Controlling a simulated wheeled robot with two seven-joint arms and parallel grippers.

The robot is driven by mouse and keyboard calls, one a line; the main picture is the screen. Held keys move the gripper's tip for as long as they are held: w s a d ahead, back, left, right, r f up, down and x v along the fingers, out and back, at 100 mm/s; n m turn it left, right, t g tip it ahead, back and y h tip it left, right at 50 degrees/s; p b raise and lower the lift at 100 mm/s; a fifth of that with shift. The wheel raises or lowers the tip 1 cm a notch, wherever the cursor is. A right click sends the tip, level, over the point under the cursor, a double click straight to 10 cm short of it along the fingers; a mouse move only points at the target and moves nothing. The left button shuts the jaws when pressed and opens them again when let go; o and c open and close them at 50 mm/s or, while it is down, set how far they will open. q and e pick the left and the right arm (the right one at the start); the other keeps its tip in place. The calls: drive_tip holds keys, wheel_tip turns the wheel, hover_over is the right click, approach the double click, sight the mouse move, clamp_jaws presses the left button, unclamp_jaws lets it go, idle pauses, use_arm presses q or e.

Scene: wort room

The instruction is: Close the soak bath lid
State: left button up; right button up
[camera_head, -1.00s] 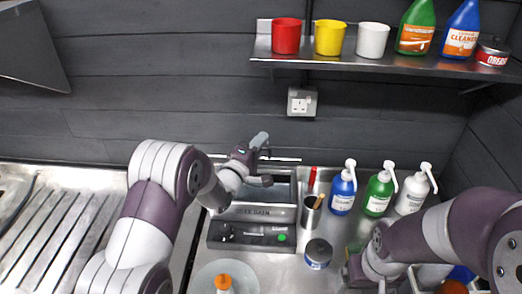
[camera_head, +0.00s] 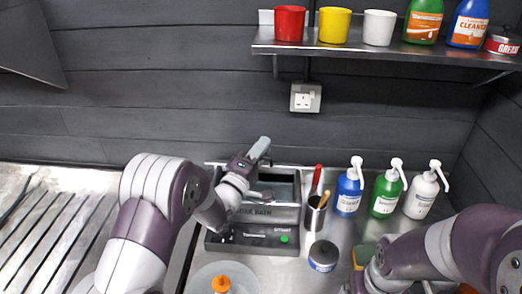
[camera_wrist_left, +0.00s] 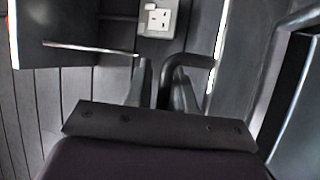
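The soak bath (camera_head: 232,240) is a dark box on the steel counter, with a front control panel and a green button. Its dark top opening shows behind the label, partly covered by my left arm. A thin pale edge behind the opening looks like the raised lid's edge, but most of the lid is hidden. My left gripper (camera_head: 258,158) is over the back of the bath. In the left wrist view its fingers (camera_wrist_left: 162,88) are apart with a narrow gap, beside a dark bent bar (camera_wrist_left: 190,62), possibly a handle; contact is unclear.
A utensil pot (camera_head: 314,215), a dark-lidded jar (camera_head: 323,256) and blue (camera_head: 347,194), green (camera_head: 386,194) and white (camera_head: 420,197) pump bottles stand right of the bath. A plate (camera_head: 204,277) bears an orange-topped item in front. A shelf (camera_head: 350,51) hangs above.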

use_arm(q)
drive_tip(key=b+v, duration=0.3)
drive_tip(key=v, duration=0.9)
drive_tip(key=shift+s+b, duration=0.35)
drive_tip(key=shift+b, duration=0.05)
drive_tip(key=shift+a, duration=0.2)
